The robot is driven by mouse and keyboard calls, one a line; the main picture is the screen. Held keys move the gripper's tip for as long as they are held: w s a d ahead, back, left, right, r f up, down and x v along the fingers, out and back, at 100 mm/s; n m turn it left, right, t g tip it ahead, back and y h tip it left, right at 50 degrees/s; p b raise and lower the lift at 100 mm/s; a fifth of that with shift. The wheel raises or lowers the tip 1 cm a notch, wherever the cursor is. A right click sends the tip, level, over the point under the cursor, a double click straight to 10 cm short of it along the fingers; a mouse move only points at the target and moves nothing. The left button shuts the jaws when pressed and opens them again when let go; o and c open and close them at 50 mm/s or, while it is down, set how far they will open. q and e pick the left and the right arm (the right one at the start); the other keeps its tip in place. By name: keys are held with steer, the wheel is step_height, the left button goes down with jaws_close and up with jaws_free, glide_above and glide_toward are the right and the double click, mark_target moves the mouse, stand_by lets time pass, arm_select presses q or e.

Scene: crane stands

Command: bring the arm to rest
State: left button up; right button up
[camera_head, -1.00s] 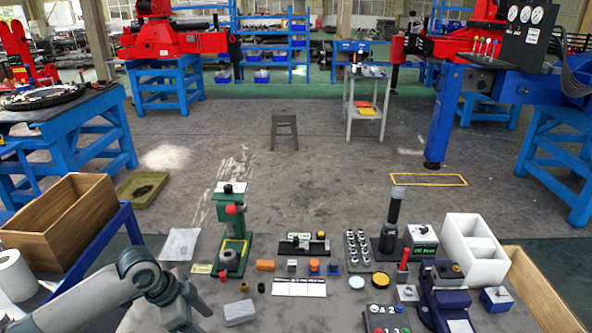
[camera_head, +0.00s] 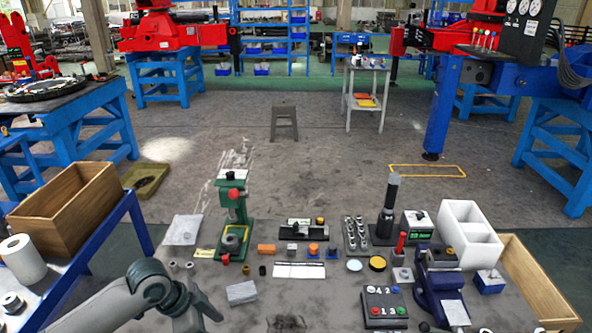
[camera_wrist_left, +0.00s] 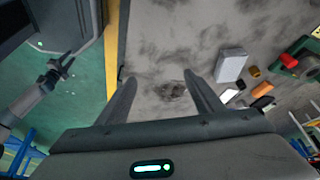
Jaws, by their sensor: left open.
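My left gripper (camera_head: 206,309) comes in at the lower left of the head view, above the near part of the grey table (camera_head: 330,308). In the left wrist view the same gripper (camera_wrist_left: 161,77) has its two fingers wide apart, with only bare stained table surface behind the gap. Nothing is between the fingers. A light grey block (camera_head: 241,292) lies close beyond it and also shows right of the fingers in the wrist view (camera_wrist_left: 231,65). Another arm, which looks like my right one, shows small at the left of the wrist view with its gripper (camera_wrist_left: 62,68).
A green press (camera_head: 232,215) stands beyond the gripper. Small blocks and cylinders lie around it. A blue vise-like device (camera_head: 437,290) and white bin (camera_head: 470,233) stand at the right. A wooden box (camera_head: 70,210) sits on a side table at left. The near middle is clear.

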arm_select(q)
steer(key=shift+n+t, duration=0.3)
steer(key=shift+n, duration=0.3)
steer(key=s+d+f, duration=0.1)
steer(key=s, duration=0.1)
steer(key=s+d+f, duration=0.1)
steer(key=d, duration=0.1)
steer(key=s+d+f, duration=0.1)
steer(key=s+f, duration=0.1)
steer(key=shift+s+d, duration=0.35)
steer(key=shift+d, duration=0.05)
steer(key=s+a+f+n+y, duration=0.1)
steer(key=s+a+f+n, duration=0.2)
steer(key=s, duration=0.4)
steer(key=s+a+f+n+t+y, duration=0.1)
steer(key=s+a+n+y, duration=0.2)
steer(key=s, duration=0.4)
steer(key=s+a+f+n, duration=0.25)
steer(key=s+n, duration=0.25)
steer(key=s, duration=0.3)
step_height(320, 180, down, 25)
steer(key=s+a+f+m+g, duration=0.1)
steer(key=s+a+f, duration=0.1)
steer(key=s+f, duration=1.4)
step_height(320, 180, down, 3)
steer(key=shift+s+a+f+g, duration=0.1)
steer(key=shift+s+a+g, duration=0.25)
steer(key=shift+s+g, duration=0.05)
